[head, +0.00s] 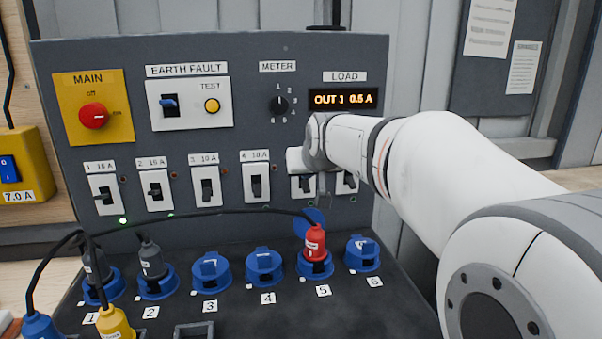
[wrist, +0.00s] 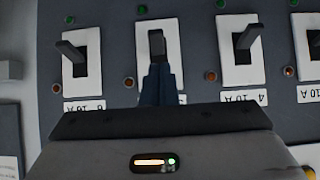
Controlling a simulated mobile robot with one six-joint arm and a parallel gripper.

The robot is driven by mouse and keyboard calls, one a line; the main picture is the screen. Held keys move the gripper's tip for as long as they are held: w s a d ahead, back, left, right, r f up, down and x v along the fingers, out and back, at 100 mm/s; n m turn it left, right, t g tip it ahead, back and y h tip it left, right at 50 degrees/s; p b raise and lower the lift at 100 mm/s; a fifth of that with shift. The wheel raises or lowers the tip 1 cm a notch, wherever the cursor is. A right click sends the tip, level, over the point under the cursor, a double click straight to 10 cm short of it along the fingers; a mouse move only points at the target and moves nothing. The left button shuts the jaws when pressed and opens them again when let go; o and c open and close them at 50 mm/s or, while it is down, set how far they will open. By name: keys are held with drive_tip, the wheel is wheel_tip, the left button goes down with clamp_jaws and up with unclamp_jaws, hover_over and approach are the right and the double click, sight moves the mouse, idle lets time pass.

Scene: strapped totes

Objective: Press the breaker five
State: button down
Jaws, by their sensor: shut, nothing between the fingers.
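Breaker five (wrist: 173,52) is a white plate with a dark lever, in the middle of the upside-down wrist view. My gripper (wrist: 157,70) is shut and empty, its fingertips right in front of the lever of breaker five. I cannot tell whether they touch it. The label of breaker five is hidden behind my gripper. In the head view the lower part of breaker five (head: 303,188) shows under my wrist; its upper part and my fingertips are hard to make out there.
Breaker four (head: 256,182) and breaker six (wrist: 82,55) flank it closely. The load display (head: 346,99) reads OUT 1 0.5 A. A red plug (head: 315,242) stands in socket 5 below, with a black cable arching across.

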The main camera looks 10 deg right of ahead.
drive_tip(key=shift+r, duration=0.3)
drive_tip(key=p+v, duration=0.2)
drive_tip(key=v, duration=1)
drive_tip(key=shift+s, duration=0.45)
drive_tip(key=s+f+g+p, duration=0.7)
drive_tip(key=s+f, duration=1.1)
drive_tip(key=s, duration=0.1)
drive_tip(key=shift+s+a+f+g+p, duration=0.15)
drive_tip(key=shift+s+f+g+p, duration=0.1)
drive_tip(key=shift+s+g+p, duration=0.15)
